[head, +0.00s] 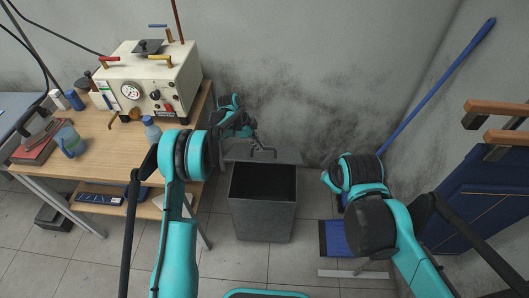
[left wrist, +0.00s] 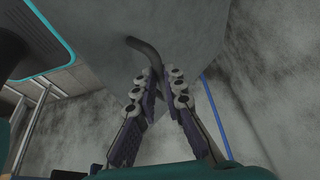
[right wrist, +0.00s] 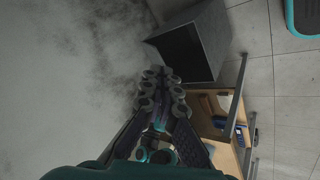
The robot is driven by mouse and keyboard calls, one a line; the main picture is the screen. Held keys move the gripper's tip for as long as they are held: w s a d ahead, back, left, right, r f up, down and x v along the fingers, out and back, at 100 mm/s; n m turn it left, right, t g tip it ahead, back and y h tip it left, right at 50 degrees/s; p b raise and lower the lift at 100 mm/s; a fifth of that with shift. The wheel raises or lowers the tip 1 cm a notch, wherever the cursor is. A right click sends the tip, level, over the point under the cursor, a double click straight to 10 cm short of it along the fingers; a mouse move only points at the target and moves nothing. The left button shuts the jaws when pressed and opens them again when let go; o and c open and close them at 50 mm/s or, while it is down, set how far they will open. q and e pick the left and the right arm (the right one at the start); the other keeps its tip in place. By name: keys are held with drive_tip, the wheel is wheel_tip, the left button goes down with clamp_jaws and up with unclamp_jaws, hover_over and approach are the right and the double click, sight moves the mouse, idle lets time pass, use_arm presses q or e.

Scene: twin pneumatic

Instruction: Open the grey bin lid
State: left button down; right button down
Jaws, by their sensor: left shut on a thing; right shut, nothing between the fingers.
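The grey bin (head: 262,216) stands on the floor against the back wall, its dark inside showing. Its grey lid (head: 288,157) is raised at the back edge, seen as a narrow strip in the head view. My left gripper (head: 250,137) is at the lid, shut on its dark bent handle (head: 264,151). In the left wrist view the fingers (left wrist: 165,78) close around the handle (left wrist: 145,48) in front of the lid's broad grey face (left wrist: 180,25). My right gripper (right wrist: 163,88) is shut and empty, apart from the bin (right wrist: 212,38); the arm mostly hides it in the head view.
A wooden workbench (head: 105,150) with a cream machine (head: 150,85) stands left of the bin. A blue-handled broom (head: 437,88) leans at the right wall. Tiled floor in front of the bin is clear.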

use_arm(q)
drive_tip(key=shift+w+f, duration=0.2)
drive_tip(key=shift+w, duration=0.05)
use_arm(e)
drive_tip(key=w+a+n, duration=0.3)
drive_tip(key=w+n, duration=0.2)
drive_tip(key=n, duration=0.1)
use_arm(q)
drive_tip(key=shift+a, duration=0.1)
use_arm(e)
drive_tip(key=n, duration=2)
hover_over(265, 158)
drive_tip(key=s, duration=0.6)
wheel_tip(265, 158, down, 15)
drive_tip(key=x, duration=0.9)
drive_tip(key=shift+w+d+f, duration=0.1)
drive_tip(key=shift+w+f, duration=0.1)
drive_tip(key=shift+f, duration=0.05)
